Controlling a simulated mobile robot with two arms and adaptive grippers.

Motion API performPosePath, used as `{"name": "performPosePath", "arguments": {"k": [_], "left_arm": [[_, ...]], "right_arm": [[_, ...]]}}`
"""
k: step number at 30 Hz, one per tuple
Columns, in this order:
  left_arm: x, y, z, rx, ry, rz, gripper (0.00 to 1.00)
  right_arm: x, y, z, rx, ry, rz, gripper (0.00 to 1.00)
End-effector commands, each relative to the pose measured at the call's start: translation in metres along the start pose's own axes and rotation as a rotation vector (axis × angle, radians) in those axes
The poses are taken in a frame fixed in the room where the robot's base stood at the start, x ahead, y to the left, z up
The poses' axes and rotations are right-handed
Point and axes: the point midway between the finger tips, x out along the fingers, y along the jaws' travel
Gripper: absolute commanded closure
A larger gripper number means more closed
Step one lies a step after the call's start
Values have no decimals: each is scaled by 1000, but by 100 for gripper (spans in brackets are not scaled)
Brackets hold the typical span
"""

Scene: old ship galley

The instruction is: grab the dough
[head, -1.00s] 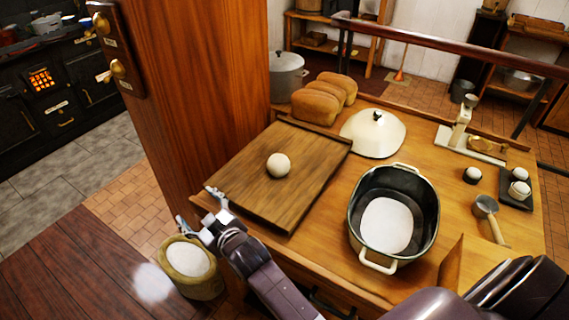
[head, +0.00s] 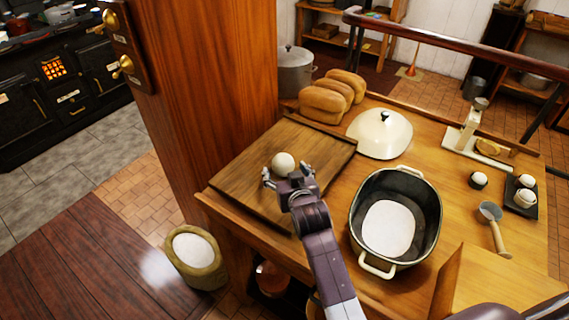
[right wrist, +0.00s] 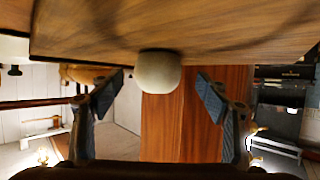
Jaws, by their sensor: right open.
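The dough (head: 283,163) is a small pale ball on the wooden board (head: 235,178) at the left of the table. My right gripper (head: 288,176) is open just in front of the dough, over the board. In the right wrist view, the dough (right wrist: 159,71) shows centred beyond the two spread fingers of the gripper (right wrist: 158,95), with clear gaps on both sides. The fingers do not touch it there. My left gripper is not in view.
A dark oval pot (head: 428,205) stands right of the board, with its cream lid (head: 380,138) behind. Bread loaves (head: 325,100) lie past the board's back edge. A wooden pillar (head: 215,90) rises at the left. A ladle (head: 493,222) and a scale (head: 462,140) are at the right.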

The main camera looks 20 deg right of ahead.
Motion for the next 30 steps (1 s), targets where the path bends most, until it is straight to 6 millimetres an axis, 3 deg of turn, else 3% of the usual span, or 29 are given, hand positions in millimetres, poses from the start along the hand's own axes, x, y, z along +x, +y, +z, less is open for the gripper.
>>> {"name": "performPosePath", "arguments": {"k": [12,22,30], "left_arm": [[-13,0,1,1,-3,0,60],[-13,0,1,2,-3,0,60],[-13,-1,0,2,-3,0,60]], "right_arm": [[44,2,0,-2,-1,0,31],[49,2,0,-1,1,0,31],[48,2,0,-1,0,-1,58]]}}
